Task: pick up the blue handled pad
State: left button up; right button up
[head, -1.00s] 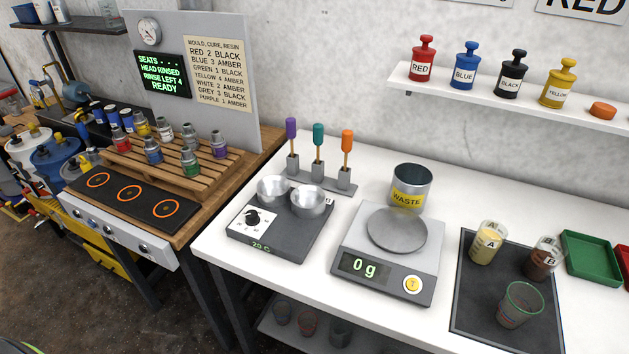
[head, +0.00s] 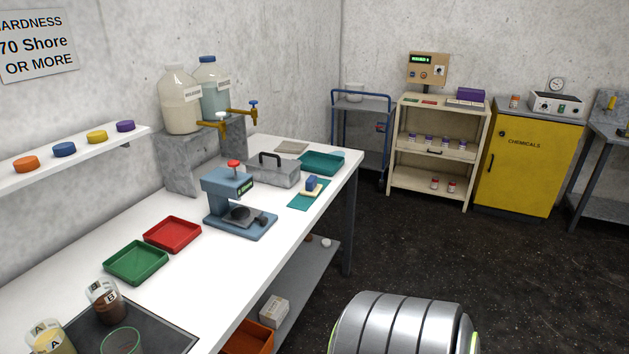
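The blue handled pad (head: 311,185) is small, with a blue handle block on top of a pale base. It sits on a teal mat (head: 301,204) near the front edge of the white table (head: 222,277), toward its far end. Nothing covers it. Neither of my grippers shows in the head view.
A blue-grey press-like device (head: 229,190) stands left of the mat. A grey box with a black handle (head: 272,174) is behind it, and a teal tray (head: 322,162) lies beyond. Red (head: 172,233) and green (head: 136,262) trays lie nearer. Dark floor (head: 440,235) is open to the right.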

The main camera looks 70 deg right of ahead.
aim_at(312, 189)
jog(key=z, duration=2.15)
jog(key=u, duration=0.25)
jog(key=i+l+u, duration=0.25)
jog(key=u, duration=0.2)
jog(key=i+l+u, duration=0.15)
jog(key=l+u, duration=0.3)
jog(key=i+l+u, duration=0.15)
jog(key=l+u, duration=0.35)
jog(key=j, duration=0.15)
